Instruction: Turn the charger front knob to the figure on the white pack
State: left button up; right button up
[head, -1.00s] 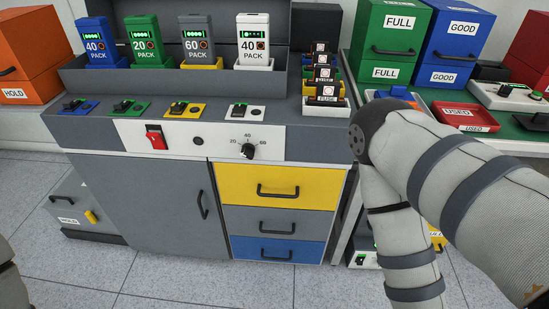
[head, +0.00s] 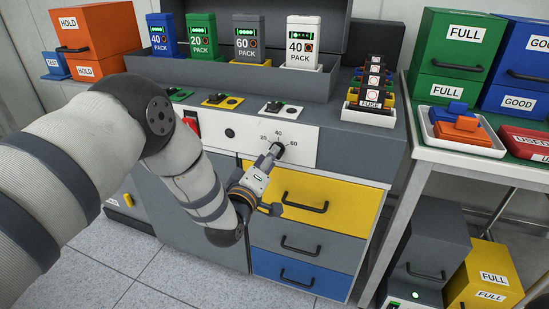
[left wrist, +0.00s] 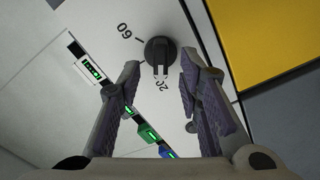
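The white pack (head: 303,42) stands at the right end of the row of packs on the charger, and its figure reads 40. The black front knob (head: 278,149) is on the white panel below, with marks 20, 40 and 60 around it. My left gripper (head: 268,163) is at the knob, partly hiding it. In the left wrist view, the fingers of my left gripper (left wrist: 160,82) are apart, with the knob (left wrist: 159,50) just beyond and between their tips. The knob's ridge appears to point towards 20. My right gripper is out of view.
Blue 40 (head: 161,36), green 20 (head: 203,37) and grey 60 (head: 248,39) packs stand left of the white one. A red switch (head: 192,123) is left of the knob. A yellow drawer (head: 325,192) with a protruding handle lies just below my left gripper.

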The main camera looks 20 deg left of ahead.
pick_arm(q)
jog(key=shift+w, duration=1.2)
grip_shut()
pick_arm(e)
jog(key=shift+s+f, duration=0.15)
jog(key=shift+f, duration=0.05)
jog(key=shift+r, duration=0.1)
pick_arm(q)
jog(key=m, duration=0.4)
jog(key=m+p, duration=0.1)
jog(key=m, duration=0.3)
jog(key=m+p, duration=0.1)
jog(key=m, duration=0.2)
jog(key=shift+d+m, duration=0.25)
jog(key=shift+m, duration=0.15)
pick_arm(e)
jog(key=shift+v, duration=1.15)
pick_arm(q)
grip_release()
